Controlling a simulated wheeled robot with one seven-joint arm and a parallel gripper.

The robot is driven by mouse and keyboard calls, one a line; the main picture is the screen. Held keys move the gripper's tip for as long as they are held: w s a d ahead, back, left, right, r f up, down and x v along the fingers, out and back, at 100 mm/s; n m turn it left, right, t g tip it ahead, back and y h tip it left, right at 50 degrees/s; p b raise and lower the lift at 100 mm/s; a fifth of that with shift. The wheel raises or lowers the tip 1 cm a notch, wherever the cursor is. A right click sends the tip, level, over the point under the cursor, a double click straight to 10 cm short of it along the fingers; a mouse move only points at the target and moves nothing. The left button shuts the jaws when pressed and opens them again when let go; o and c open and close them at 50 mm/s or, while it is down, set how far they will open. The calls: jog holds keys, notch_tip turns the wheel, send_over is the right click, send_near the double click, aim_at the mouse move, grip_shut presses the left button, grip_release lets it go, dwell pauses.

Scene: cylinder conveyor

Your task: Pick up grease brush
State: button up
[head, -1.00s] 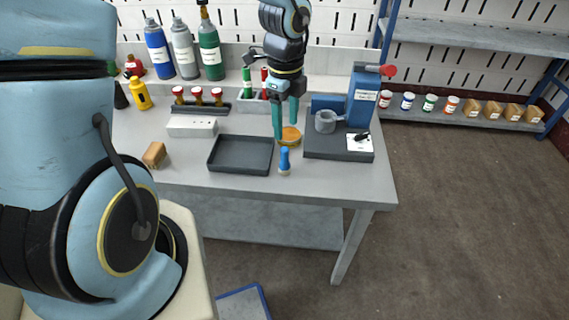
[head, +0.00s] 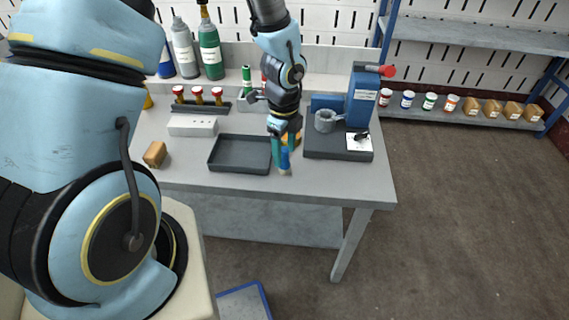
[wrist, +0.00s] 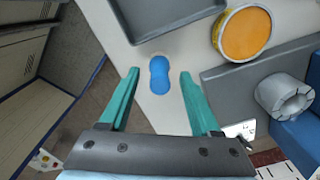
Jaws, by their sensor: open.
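The grease brush (head: 285,161), a small blue-handled piece with a pale lower end, stands on the grey bench near its front edge, just right of the black tray. In the wrist view the blue brush (wrist: 160,75) lies centred between the two teal fingertips, with a gap on each side. My gripper (head: 281,158) is open and points down over the brush; it also shows in the wrist view (wrist: 159,82). The fingers partly cover the brush in the head view, and I cannot tell how far down they reach along it.
The black tray (head: 212,160) is left of the brush. A round orange-topped tin (wrist: 243,35) is close behind. A dark plate with a blue press (head: 362,97) and grey ring part (head: 325,121) stands right. A brown block (head: 155,154) sits left. The front bench edge is near.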

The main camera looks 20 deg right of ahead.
jog(key=shift+c, duration=0.4)
grip_shut()
